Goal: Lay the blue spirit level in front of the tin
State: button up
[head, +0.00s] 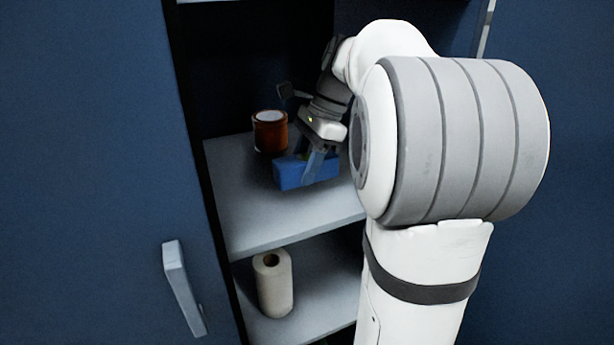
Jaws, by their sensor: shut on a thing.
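The blue spirit level (291,174) is in my gripper (312,168), at the upper shelf of the cabinet. My gripper is shut on it, with a finger across its near face. The level lies roughly lengthwise across the picture; I cannot tell whether it touches the shelf. The tin (270,132), reddish-brown with a pale top, stands upright on the same shelf, behind and slightly left of the level.
The upper shelf (245,215) is clear in front of the level and to its left. A paper roll (273,283) stands on the lower shelf (315,285). A blue cabinet door with a grey handle (183,287) is at the left. My arm hides the shelf's right side.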

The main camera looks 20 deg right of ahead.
jog(key=shift+d+f, duration=0.2)
jog(key=shift+f, duration=1.15)
jog(key=shift+f, duration=0.1)
jog(key=o, duration=1.1)
jog(key=p+v, duration=0.1)
jog(key=v, duration=0.6)
jog(key=shift+d+r, duration=0.15)
jog(key=shift+r, duration=0.2)
